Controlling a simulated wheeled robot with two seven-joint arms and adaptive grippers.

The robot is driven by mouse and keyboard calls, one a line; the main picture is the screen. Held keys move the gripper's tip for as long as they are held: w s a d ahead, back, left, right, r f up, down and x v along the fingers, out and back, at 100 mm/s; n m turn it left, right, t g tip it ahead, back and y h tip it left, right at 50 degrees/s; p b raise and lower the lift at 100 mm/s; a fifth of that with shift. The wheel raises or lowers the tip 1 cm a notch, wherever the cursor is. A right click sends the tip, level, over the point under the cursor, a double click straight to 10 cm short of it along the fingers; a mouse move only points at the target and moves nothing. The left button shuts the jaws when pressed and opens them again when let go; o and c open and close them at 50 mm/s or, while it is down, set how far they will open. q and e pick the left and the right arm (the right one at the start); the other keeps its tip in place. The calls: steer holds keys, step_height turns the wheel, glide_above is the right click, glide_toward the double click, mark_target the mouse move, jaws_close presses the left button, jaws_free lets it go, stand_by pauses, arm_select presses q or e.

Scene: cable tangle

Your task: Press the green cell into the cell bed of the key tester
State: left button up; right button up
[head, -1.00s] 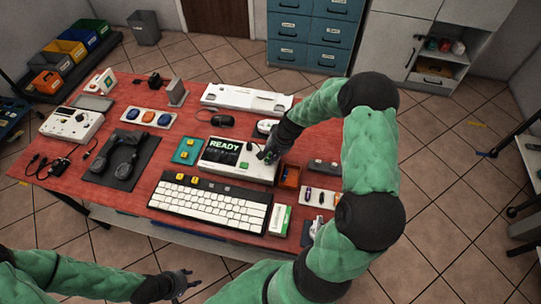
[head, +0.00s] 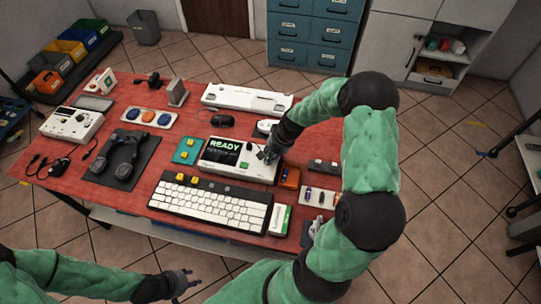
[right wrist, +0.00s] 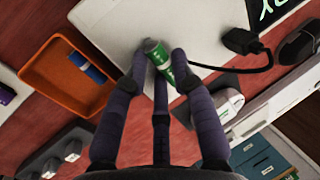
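The green cell (right wrist: 157,52), a small cylinder with a silver end, sits tilted between the fingertips of my right gripper (right wrist: 160,68) in the right wrist view. The fingers are closed on it, above the pale casing of the key tester (right wrist: 118,30). In the head view my right gripper (head: 268,154) is at the right end of the key tester (head: 225,170), whose dark screen reads READY. The cell bed cannot be made out; the hand covers part of the tester there. My left gripper (head: 188,280) is open and empty in front of the table.
An orange tray (right wrist: 42,82) holding a blue cell (right wrist: 85,66) stands right of the tester in the head view. A keyboard (head: 210,203) is in front, and a mouse (head: 222,121) behind.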

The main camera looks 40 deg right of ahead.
steer(key=shift+r+p, duration=1.1)
steer(key=shift+r, duration=0.45)
steer(key=o, duration=0.6)
steer(key=shift+r, duration=0.1)
step_height(320, 180, up, 5)
steer(key=p, duration=0.3)
steer(key=shift+p, duration=0.4)
